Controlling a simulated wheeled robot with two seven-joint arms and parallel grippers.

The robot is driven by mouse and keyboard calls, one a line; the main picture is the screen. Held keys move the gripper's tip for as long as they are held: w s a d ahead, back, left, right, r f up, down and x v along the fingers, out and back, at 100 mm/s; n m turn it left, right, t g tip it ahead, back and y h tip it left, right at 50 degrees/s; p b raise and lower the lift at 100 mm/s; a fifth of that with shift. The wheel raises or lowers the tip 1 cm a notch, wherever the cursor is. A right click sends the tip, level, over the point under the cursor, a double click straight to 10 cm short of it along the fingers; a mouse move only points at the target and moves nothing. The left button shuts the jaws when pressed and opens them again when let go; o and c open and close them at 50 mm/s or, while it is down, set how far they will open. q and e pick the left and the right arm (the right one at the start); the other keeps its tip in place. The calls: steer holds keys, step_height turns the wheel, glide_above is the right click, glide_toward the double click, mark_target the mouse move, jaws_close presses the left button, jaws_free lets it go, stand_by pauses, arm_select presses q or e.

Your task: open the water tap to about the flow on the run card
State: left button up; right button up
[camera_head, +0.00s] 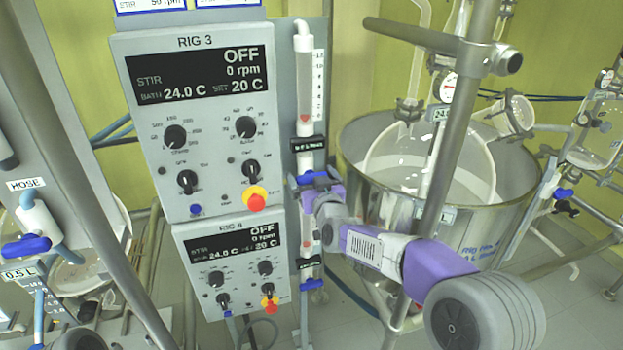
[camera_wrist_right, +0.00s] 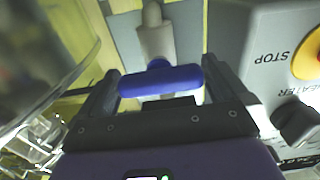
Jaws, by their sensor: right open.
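The water tap is a blue bar handle (camera_wrist_right: 160,80) on a pale fitting (camera_wrist_right: 157,38). In the wrist view it lies crosswise between the two fingers of my right gripper (camera_wrist_right: 162,88), which is open around it. In the head view the blue tap (camera_head: 308,179) sits below the upper flow tube, partly hidden by my right gripper (camera_head: 318,190). The upper flow tube (camera_head: 305,80) has a scale beside it and a red float (camera_head: 305,118) low in it. Its black label is too small to read. My left gripper is not in view.
The RIG 3 panel (camera_head: 195,110) reads OFF, with a red stop button (camera_head: 256,198) close to the tap. The RIG 4 panel (camera_head: 232,262) is below it. A steel bath with glassware (camera_head: 470,235) and a steel pole (camera_head: 462,110) stand right. Cards above are cut off.

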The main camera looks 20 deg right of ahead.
steer(key=shift+c, duration=0.5)
steer(key=c, duration=0.6)
steer(key=shift+n, duration=0.4)
steer(key=n, duration=0.2)
steer(key=shift+n+p, duration=0.4)
steer(key=n, duration=0.3)
steer(key=shift+a+n+p, duration=0.1)
steer(key=shift+n+p, duration=0.3)
steer(key=n, duration=0.3)
steer(key=shift+p, duration=0.35)
steer(key=shift+f+n+p, duration=0.1)
steer(key=shift+n+p, duration=0.2)
steer(key=shift+n, duration=1.6)
